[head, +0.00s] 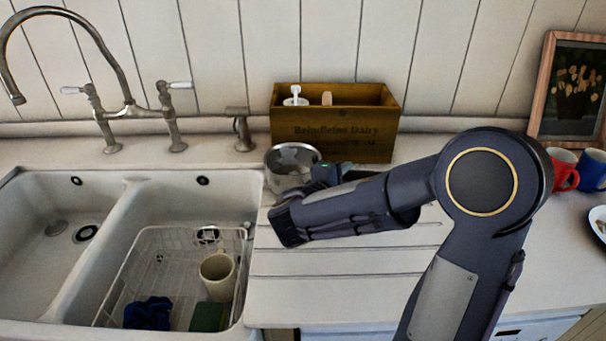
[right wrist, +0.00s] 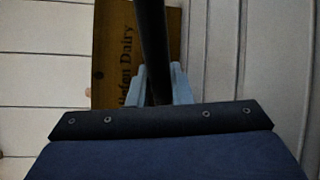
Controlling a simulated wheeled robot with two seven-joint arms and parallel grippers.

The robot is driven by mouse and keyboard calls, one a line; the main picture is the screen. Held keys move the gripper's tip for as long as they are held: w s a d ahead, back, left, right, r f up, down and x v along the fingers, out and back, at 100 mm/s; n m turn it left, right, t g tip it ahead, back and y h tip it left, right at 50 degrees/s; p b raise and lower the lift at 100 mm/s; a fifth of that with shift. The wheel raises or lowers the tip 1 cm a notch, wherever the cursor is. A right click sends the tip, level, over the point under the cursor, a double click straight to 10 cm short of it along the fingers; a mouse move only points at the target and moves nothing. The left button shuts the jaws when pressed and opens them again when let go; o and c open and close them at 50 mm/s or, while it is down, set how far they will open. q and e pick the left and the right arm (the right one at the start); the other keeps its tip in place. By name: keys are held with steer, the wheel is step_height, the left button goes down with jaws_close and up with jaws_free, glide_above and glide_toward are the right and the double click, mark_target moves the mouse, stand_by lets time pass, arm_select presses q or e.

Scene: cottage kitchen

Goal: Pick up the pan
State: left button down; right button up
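My right gripper (head: 322,178) is at the pan's right side, partly hidden by my own wrist in the head view. In the right wrist view, the pan's dark handle (right wrist: 152,45) runs between the two pale fingers (right wrist: 158,84), which are closed against it. The pan's body is out of that view. I cannot tell whether the pan touches the counter. My left gripper is in neither view.
A wooden box (head: 335,130) stands against the wall close behind the pan. The double sink (head: 60,290) with a tall tap (head: 125,85) is at left; a wire rack there holds a cream mug (head: 218,277). Red (head: 563,170) and blue (head: 592,170) mugs stand at right.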

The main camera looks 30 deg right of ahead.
jaws_close()
